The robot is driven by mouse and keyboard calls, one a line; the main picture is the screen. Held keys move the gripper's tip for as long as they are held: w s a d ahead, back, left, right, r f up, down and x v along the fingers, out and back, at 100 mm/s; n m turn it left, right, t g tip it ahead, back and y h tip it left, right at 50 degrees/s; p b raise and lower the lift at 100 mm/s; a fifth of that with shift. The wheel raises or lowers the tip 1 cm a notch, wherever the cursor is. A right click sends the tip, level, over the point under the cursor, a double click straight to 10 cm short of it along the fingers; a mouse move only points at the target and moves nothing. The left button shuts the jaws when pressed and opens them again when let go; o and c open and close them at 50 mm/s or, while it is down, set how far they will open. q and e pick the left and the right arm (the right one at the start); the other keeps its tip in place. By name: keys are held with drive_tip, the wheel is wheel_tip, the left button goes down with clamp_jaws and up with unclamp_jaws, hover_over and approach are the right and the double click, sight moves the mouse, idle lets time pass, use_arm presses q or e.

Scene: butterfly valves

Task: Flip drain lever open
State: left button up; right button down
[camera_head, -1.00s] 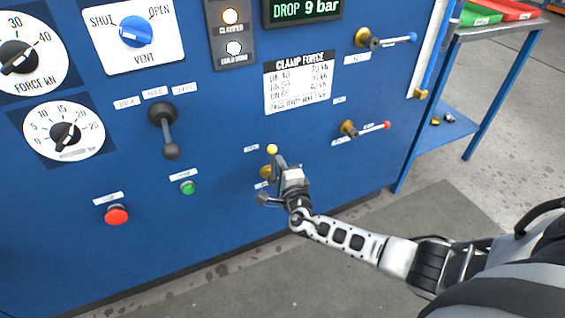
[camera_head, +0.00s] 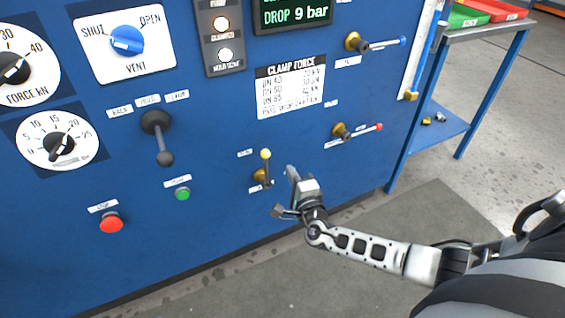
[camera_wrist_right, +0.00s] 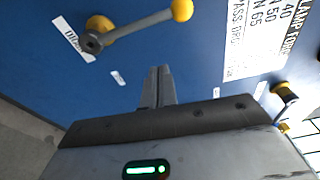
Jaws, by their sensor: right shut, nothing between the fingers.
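The drain lever is a grey bar with a yellow ball tip (camera_head: 266,154) on a brass hub (camera_head: 260,176), low on the blue panel. It points up from the hub in the head view. In the right wrist view the yellow ball (camera_wrist_right: 182,9) and grey bar (camera_wrist_right: 138,27) show whole, with a partly readable label (camera_wrist_right: 75,40) by the hub. My right gripper (camera_head: 290,172) is just right of the lever, apart from it. Its fingers (camera_wrist_right: 158,72) are together and empty. My left gripper is not in view.
A red-tipped lever (camera_head: 378,127) and a blue-tipped lever (camera_head: 402,41) sit to the right on the panel. A green button (camera_head: 182,194), a red button (camera_head: 111,223) and a black lever (camera_head: 164,157) are to the left.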

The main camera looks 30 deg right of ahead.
use_arm(q)
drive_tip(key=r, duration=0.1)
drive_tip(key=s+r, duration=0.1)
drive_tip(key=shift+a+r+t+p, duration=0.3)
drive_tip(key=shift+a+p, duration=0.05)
drive_tip(key=shift+p, duration=0.05)
use_arm(e)
drive_tip(key=v, duration=0.5)
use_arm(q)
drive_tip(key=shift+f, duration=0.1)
